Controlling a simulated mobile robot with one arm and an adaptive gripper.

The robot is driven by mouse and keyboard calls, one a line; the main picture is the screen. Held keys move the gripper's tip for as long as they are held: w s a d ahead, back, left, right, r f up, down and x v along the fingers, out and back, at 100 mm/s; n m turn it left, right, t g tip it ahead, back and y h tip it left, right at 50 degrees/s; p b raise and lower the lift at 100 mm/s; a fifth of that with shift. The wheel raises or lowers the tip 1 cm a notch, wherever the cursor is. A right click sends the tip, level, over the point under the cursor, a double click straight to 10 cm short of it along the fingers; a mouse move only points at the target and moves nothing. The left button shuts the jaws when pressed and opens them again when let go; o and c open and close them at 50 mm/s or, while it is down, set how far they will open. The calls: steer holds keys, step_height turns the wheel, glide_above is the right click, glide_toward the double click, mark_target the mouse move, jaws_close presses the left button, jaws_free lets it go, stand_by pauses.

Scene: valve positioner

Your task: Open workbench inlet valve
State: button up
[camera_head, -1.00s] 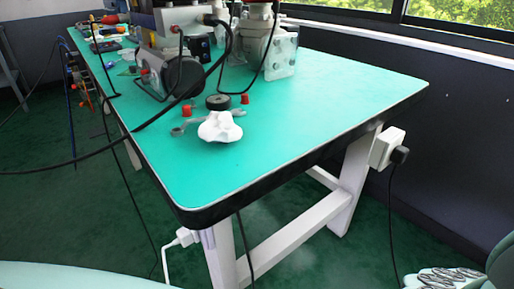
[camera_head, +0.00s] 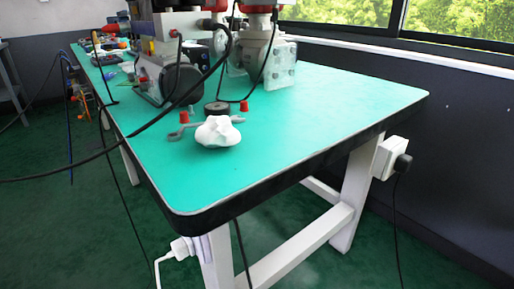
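The workbench (camera_head: 330,115) has a green top with a black edge and white legs. Valve equipment stands on its far part: a grey cylindrical unit (camera_head: 172,82) at left, and a white and red body (camera_head: 254,45) with a clear bolted plate (camera_head: 281,66) at right. The top of this equipment is cut off by the frame. Small red caps (camera_head: 184,117) and a black round knob (camera_head: 217,108) sit in front of it. I cannot tell which part is the inlet valve. My gripper is not in view.
A crumpled white cloth (camera_head: 218,133) lies near a grey wrench-like tool (camera_head: 178,131). Black cables hang across the bench's left side. White socket boxes (camera_head: 390,158) are fixed at the legs. The bench top's right half is clear. A dark wall and windows stand behind.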

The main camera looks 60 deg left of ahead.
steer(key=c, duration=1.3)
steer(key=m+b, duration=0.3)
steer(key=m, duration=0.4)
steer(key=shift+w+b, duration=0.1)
steer(key=shift+b, duration=0.25)
stand_by(0.3)
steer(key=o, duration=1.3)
